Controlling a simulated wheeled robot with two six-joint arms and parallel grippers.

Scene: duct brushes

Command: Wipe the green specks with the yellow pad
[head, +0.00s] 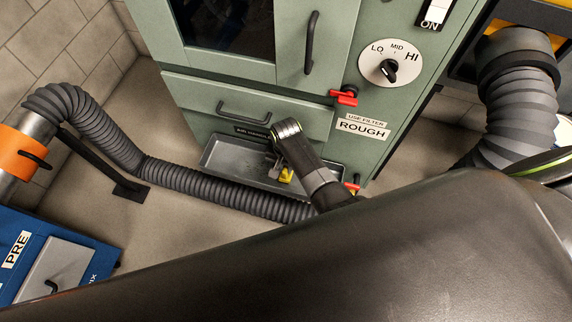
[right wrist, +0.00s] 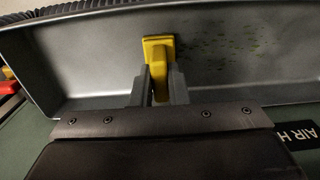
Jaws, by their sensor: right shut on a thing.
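The yellow pad (right wrist: 155,47) is gripped by my right gripper (right wrist: 157,78), whose dark fingers are shut on its handle. The pad's flat face is turned toward the inside of the grey metal tray (right wrist: 90,72); I cannot tell whether it touches. The green specks (right wrist: 215,45) are scattered on the tray's surface just right of the pad in the right wrist view. In the head view the pad (head: 287,175) shows as a small yellow patch at the tray (head: 232,167), below my right wrist. The specks cannot be made out there. My left gripper is not in view.
The green cabinet (head: 210,105) stands behind the tray, with a drawer handle (head: 243,114) above it and red levers (head: 345,97) at the right. A ribbed grey hose (head: 200,186) runs along the floor in front. A blue unit (head: 30,240) stands lower left.

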